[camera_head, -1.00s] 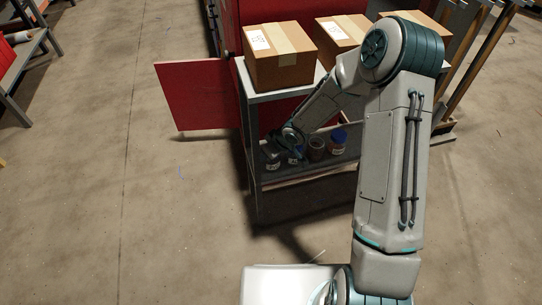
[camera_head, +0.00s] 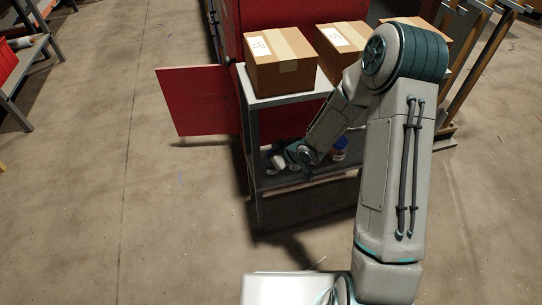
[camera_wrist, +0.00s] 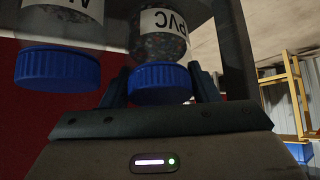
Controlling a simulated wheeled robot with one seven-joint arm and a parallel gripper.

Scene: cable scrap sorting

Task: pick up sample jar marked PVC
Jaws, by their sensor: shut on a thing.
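The sample jar marked PVC (camera_wrist: 158,44) hangs inverted in the wrist view, with a blue lid, a clear body full of dark bits and a white label. My gripper (camera_wrist: 160,76) is shut on it, one finger on each side of the blue lid. A second jar (camera_wrist: 58,66) with a blue lid is to its left, its label cut off by the frame's top edge. In the head view my gripper (camera_head: 281,159) is low at the shelf's left side; my wrist largely hides the held jar there.
The grey shelf unit (camera_head: 251,140) has an upper board close above the jars and an upright at the left. Cardboard boxes (camera_head: 281,62) stand on top. Another blue-lidded jar (camera_head: 340,146) is on the lower shelf. A red door panel (camera_head: 200,100) sticks out left.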

